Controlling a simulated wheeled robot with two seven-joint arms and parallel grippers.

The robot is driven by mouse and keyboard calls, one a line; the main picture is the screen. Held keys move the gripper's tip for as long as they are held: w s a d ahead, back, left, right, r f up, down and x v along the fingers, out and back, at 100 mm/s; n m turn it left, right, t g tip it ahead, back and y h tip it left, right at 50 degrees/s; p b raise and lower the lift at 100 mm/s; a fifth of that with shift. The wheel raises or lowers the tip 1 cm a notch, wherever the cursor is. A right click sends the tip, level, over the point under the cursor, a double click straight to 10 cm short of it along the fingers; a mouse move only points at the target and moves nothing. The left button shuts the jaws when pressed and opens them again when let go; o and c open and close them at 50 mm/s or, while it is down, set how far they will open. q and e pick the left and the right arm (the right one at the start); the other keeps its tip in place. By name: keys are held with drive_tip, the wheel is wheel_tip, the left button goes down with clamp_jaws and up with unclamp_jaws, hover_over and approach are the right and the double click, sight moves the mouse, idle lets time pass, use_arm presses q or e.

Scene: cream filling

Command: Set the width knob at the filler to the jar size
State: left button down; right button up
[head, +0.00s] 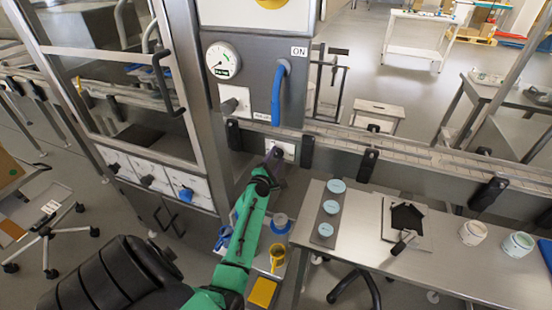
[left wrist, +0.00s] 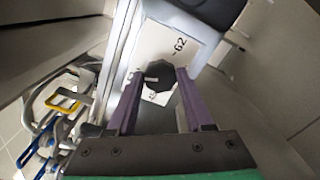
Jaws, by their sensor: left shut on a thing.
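The width knob (left wrist: 159,75) is a dark faceted knob on a white plate (left wrist: 157,42) in the left wrist view. The plate carries a printed "62" above the knob and another mark below that is partly hidden. A pale line shows on the knob's left side. My left gripper (left wrist: 157,86) has its purple fingers on both sides of the knob and is shut on it. In the head view the left gripper (head: 274,160) is at the small white plate (head: 288,149) low on the filler, and it hides the knob. Two pale jars (head: 472,233) (head: 517,244) stand on the steel table. My right gripper is out of view.
The filler has a gauge (head: 222,60), a blue lever (head: 277,95) and another knob (head: 230,104) above. A conveyor rail (head: 410,165) with black clamps runs right. The steel table (head: 365,245) holds a strip of round blue discs (head: 330,208). A yellow cup (head: 277,254) is below my arm.

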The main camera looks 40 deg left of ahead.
use_arm(q)
drive_tip(key=shift+c, duration=1.5)
unclamp_jaws()
drive_tip(key=shift+s, duration=0.1)
drive_tip(key=shift+s+d+f, duration=0.1)
drive_tip(key=shift+s+d, duration=0.05)
drive_tip(key=shift+s, duration=0.15)
drive_tip(key=b+v, duration=0.1)
drive_tip(key=v, duration=1.2)
drive_tip(key=shift+s+b, duration=0.35)
drive_tip(key=shift+d, duration=0.15)
